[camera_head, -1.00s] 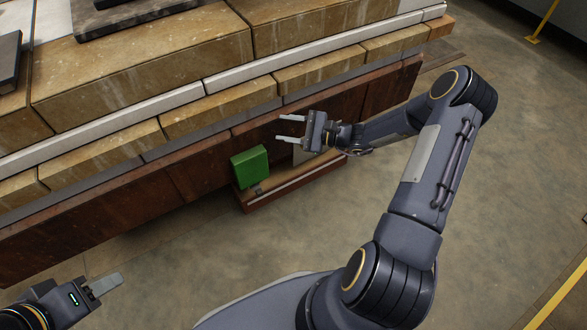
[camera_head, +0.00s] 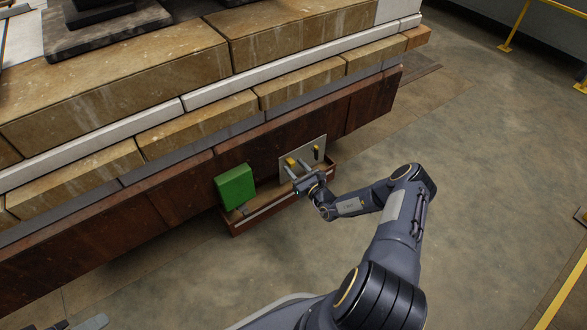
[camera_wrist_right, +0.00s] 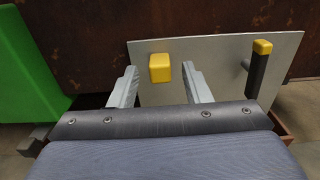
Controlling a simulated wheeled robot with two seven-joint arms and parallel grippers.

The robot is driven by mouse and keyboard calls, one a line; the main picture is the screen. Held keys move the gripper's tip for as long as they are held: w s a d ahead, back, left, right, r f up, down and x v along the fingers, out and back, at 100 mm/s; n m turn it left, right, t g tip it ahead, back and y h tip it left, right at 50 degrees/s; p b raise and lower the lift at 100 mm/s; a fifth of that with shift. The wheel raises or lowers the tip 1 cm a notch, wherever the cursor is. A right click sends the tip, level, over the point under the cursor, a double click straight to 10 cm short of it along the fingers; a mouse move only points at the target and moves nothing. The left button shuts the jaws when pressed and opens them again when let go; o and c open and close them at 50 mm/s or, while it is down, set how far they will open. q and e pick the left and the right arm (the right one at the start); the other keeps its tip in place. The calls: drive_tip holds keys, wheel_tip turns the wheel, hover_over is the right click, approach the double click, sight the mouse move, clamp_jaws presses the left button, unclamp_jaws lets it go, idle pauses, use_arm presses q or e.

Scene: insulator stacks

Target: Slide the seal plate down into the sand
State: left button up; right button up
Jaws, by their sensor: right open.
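The seal plate (camera_head: 303,153) is a light grey plate with two yellow-tipped handles. It stands tilted at the right end of a narrow trough, close to the brown wall. In the right wrist view the plate (camera_wrist_right: 215,55) fills the upper right, with one yellow handle tip (camera_wrist_right: 160,68) between my finger lines and the other handle (camera_wrist_right: 258,68) to the right. My right gripper (camera_head: 294,167) is open in front of the left handle; contact cannot be told. The plate's lower edge is hidden.
The trough (camera_head: 265,215) runs along the foot of the brown wall (camera_head: 120,215); brown fill shows inside it. A green block (camera_head: 235,187) stands at its left part, left of my right gripper. Stone ledges rise above.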

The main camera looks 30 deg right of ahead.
drive_tip(key=shift+w, duration=0.85)
drive_tip(key=shift+a, duration=0.1)
clamp_jaws()
drive_tip(key=shift+s, duration=0.1)
